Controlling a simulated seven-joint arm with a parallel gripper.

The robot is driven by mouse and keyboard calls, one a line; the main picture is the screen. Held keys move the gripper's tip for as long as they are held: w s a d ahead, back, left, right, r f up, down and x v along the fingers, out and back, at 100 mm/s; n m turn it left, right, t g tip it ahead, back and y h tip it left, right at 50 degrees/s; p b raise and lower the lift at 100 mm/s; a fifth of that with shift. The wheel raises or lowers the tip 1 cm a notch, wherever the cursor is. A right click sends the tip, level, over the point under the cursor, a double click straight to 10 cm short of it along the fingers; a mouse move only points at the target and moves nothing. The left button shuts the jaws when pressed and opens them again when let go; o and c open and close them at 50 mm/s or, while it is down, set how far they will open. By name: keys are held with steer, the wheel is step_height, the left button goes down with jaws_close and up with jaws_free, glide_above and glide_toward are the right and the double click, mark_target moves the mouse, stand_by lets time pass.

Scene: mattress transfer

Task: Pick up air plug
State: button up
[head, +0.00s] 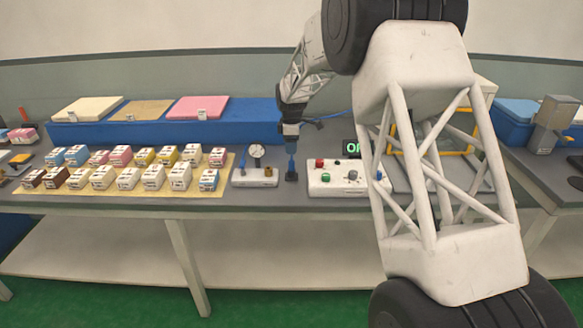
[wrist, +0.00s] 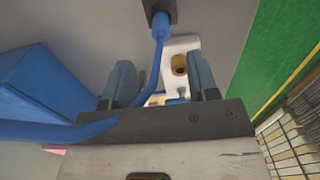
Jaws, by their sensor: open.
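The air plug appears to be the blue end (wrist: 159,22) of a blue hose, standing in a small dark block (wrist: 168,5) at the top of the wrist view. In the head view the dark block (head: 291,177) sits on the bench between the gauge block and the control box. My gripper (wrist: 160,78) is open, its two blue-grey fingers apart. The hose (wrist: 158,60) passes between or behind the fingers in that view; whether it touches them I cannot tell. In the head view my gripper (head: 291,145) points down above the dark block. The plug's tip is hidden.
A white block with a gauge (head: 256,152) and brass fitting (wrist: 180,64) stands left of the dark block. A white control box (head: 340,186) with buttons stands right. Several small cartons (head: 128,178) cover the left mat. A long blue box (head: 150,131) lies behind.

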mark_target(292, 161)
steer(key=shift+f, duration=1.3)
steer(key=shift+f, duration=2.55)
jaws_close()
steer(key=shift+r, duration=0.1)
